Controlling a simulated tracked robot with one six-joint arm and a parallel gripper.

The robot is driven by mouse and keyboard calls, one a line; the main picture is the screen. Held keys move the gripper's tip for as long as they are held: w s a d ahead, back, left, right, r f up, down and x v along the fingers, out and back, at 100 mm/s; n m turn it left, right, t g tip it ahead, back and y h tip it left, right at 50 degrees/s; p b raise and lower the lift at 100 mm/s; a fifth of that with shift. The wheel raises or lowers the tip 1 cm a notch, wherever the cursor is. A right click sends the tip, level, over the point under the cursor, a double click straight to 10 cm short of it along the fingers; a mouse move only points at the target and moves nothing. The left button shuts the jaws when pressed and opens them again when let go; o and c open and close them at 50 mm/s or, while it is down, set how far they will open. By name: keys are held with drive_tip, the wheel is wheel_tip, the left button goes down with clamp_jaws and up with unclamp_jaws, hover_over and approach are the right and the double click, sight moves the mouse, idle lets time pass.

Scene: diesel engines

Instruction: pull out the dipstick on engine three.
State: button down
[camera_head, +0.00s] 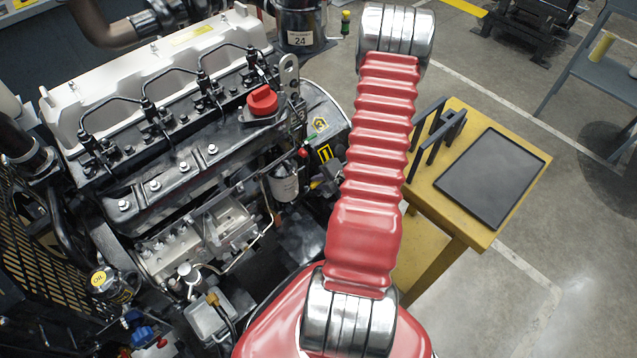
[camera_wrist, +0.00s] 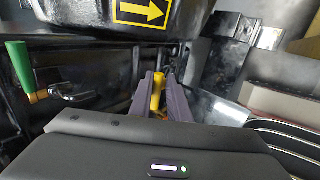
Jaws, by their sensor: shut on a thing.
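In the wrist view, my gripper (camera_wrist: 160,98) is shut on the yellow dipstick handle (camera_wrist: 157,90), which stands between the two dark fingers. The lower part of the dipstick is hidden by the fingers and my gripper's body. In the head view, engine three (camera_head: 190,140) fills the left side, with a white top cover and a yellow 3 mark (camera_head: 320,124) at its right end.
In the wrist view, a green lever (camera_wrist: 19,66) with a brass fitting is at left, and a yellow arrow plate (camera_wrist: 143,12) is above my fingers. In the head view, a yellow table (camera_head: 455,215) with a dark tray (camera_head: 490,178) and a black rack (camera_head: 436,135) stands at right.

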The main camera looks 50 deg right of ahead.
drive_tip(key=shift+v, duration=0.9)
drive_tip(key=c, duration=1.7)
unclamp_jaws()
drive_tip(key=shift+o, duration=0.2)
drive_tip(key=shift+w, duration=0.1)
